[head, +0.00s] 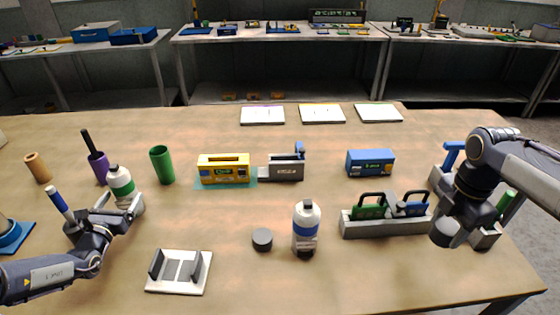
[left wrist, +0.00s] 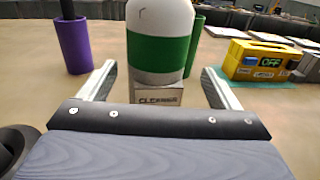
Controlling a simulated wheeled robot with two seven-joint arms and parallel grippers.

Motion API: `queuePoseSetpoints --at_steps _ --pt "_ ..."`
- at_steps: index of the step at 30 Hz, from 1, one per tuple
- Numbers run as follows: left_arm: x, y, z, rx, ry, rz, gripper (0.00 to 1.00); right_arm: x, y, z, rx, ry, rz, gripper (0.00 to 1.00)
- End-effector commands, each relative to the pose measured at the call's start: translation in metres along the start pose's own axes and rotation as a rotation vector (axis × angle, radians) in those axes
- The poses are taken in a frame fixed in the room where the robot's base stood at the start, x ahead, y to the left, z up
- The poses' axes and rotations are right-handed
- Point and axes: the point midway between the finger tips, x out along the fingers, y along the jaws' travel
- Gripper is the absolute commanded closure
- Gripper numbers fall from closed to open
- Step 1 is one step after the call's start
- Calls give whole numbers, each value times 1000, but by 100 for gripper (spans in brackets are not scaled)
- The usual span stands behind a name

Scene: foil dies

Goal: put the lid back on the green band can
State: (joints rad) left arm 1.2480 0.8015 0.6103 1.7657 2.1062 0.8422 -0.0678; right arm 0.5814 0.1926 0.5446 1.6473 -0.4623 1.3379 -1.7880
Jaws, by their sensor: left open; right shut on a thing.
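The green band can (head: 120,186) stands upright at the left of the table, white with a green band; it also shows in the left wrist view (left wrist: 161,50), its top cut off. My right gripper (head: 453,222) is shut on a grey round lid (head: 444,233), held at the right near the grey rack. A second grey round lid (head: 262,239) lies on the table beside the blue band can (head: 306,230).
A purple cup (head: 98,168) and a green cup (head: 162,165) stand near the green band can. A white holder (head: 180,286) lies in front. A yellow box (head: 223,168), a blue box (head: 370,162) and a grey rack (head: 385,227) stand further right.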

Motion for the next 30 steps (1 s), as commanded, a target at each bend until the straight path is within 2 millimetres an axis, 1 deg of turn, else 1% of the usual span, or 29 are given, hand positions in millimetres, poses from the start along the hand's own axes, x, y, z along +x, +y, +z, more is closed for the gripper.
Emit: queuePoseSetpoints --at_steps 11,14,17,21,24,30 --pt "4 0 1 -1 -1 0 15 -2 0 0 0 0 0 71" --pt "15 2 5 -2 -2 0 15 -7 0 0 0 0 0 71" --pt "31 4 10 -2 -2 0 15 -14 0 0 0 0 0 71" --pt "49 4 8 -2 -2 -1 15 -16 0 0 0 0 0 71" --pt "54 5 7 -1 0 0 15 -16 0 0 0 0 0 71" --pt "54 5 7 0 0 0 15 -16 0 0 0 0 0 71"
